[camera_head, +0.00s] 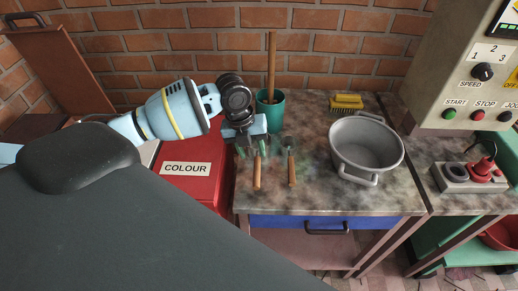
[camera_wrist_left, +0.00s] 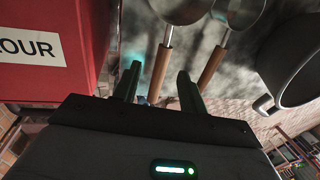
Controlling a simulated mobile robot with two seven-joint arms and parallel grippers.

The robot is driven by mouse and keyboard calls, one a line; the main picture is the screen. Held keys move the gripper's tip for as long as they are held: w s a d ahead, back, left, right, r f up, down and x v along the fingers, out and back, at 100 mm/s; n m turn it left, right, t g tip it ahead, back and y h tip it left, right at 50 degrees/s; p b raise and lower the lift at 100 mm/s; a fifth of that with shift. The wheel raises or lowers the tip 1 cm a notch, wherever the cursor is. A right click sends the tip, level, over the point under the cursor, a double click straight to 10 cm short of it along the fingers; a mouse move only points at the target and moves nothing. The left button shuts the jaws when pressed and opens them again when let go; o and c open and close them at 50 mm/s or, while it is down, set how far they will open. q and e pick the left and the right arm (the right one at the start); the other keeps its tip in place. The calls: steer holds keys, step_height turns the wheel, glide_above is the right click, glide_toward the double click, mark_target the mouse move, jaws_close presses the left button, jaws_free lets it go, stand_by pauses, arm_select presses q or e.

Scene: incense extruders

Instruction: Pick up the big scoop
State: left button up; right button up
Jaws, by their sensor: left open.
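Two metal scoops with wooden handles lie side by side on the mottled worktop, handles toward me. The left scoop (camera_head: 257,172) looks like the bigger one; its bowl end is largely hidden by my gripper in the head view. In the left wrist view, that scoop (camera_wrist_left: 162,66) shows its handle running between my fingers, with its bowl cut off at the top edge. The smaller scoop (camera_head: 291,166) lies just right of it and also shows in the left wrist view (camera_wrist_left: 213,64). My left gripper (camera_head: 252,147) is open, fingers pointing down over the left scoop, holding nothing.
A red COLOUR box (camera_head: 190,168) stands close on the left. A grey metal pot (camera_head: 366,150) is on the right. A green cup (camera_head: 271,113) with a wooden stick and a yellow brush (camera_head: 346,102) stand behind. The worktop's front (camera_head: 325,200) is clear.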

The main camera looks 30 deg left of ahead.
mark_target(257, 161)
arm_select(q)
steer(key=shift+w+d+f, duration=0.2)
steer(key=shift+f, duration=0.8)
steer(key=shift+w+d+f, duration=0.15)
steer(key=shift+f, duration=0.9)
steer(key=shift+w+d+f, duration=0.2)
steer(key=shift+f, duration=0.8)
jaws_close()
